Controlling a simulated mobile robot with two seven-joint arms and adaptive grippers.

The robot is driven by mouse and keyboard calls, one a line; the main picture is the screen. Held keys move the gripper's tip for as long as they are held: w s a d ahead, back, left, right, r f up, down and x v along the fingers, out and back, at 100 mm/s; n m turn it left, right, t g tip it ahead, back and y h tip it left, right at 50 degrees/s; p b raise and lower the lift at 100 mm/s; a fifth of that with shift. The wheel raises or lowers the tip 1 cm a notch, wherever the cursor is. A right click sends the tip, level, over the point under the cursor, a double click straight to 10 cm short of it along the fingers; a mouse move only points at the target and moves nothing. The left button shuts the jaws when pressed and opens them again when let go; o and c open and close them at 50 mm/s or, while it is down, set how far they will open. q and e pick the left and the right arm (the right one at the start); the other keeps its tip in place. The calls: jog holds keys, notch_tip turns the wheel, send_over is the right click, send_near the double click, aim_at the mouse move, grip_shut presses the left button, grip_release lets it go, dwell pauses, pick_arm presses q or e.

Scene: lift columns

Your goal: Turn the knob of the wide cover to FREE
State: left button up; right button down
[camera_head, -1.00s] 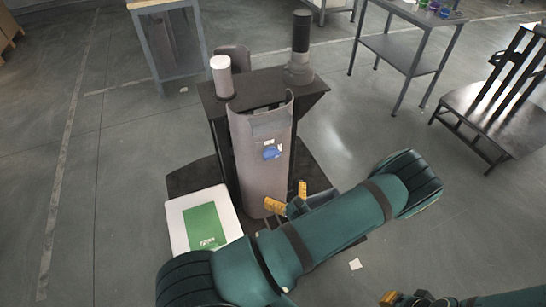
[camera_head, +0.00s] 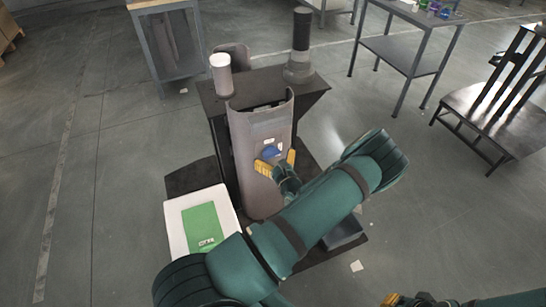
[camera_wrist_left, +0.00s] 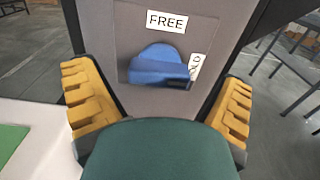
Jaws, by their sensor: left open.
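The wide cover (camera_head: 250,185) is a tall, curved grey-brown panel on the front of the column. Its blue knob (camera_head: 270,153) is on the upper half; in the left wrist view the knob (camera_wrist_left: 160,67) has a bar lying roughly level. A white FREE label (camera_wrist_left: 167,21) is above the knob. A second label (camera_wrist_left: 196,66) is at its right, partly hidden. My left gripper (camera_head: 277,163) is open, its yellow fingers on either side of the knob and apart from it. My right gripper (camera_head: 392,299) shows only partly at the bottom edge.
A white box with a green top (camera_head: 178,222) stands on the floor left of the column. A white-topped cylinder (camera_head: 221,75) and a dark cylinder (camera_head: 301,45) stand on top. A grey table (camera_head: 405,50) and a dark rack (camera_head: 490,115) are at the right.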

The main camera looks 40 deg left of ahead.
pick_arm(q)
jog(key=shift+w+a, duration=0.15)
jog(key=shift+a, duration=0.15)
jog(key=c, duration=1.2)
